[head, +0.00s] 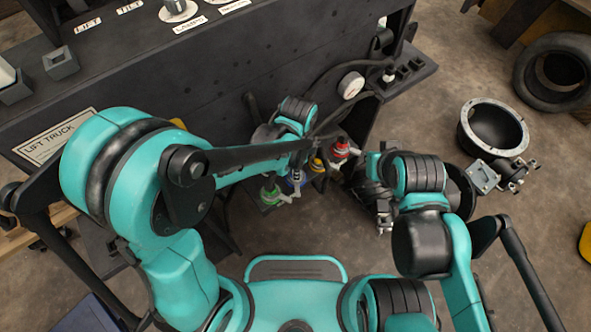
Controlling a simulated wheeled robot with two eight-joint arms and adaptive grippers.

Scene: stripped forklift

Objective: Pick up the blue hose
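A row of coloured hose fittings stands at the foot of the dark lift truck panel. The blue one, which I take for the blue hose (295,180), is small and partly covered by my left forearm. It sits between a green fitting (269,192) and a yellow fitting (316,164). My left arm reaches over the row, and its wrist (296,112) is just beyond it; the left fingers are hidden or too dark to make out. My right gripper (384,224) points down, right of the row and apart from the blue fitting; its fingers are too small to read.
A red fitting (341,150) ends the row on the right. A black hose and a round gauge (350,85) are behind it. A round black housing with a metal rim (492,128) and a tyre (553,72) lie on the floor at right. Floor between them is bare.

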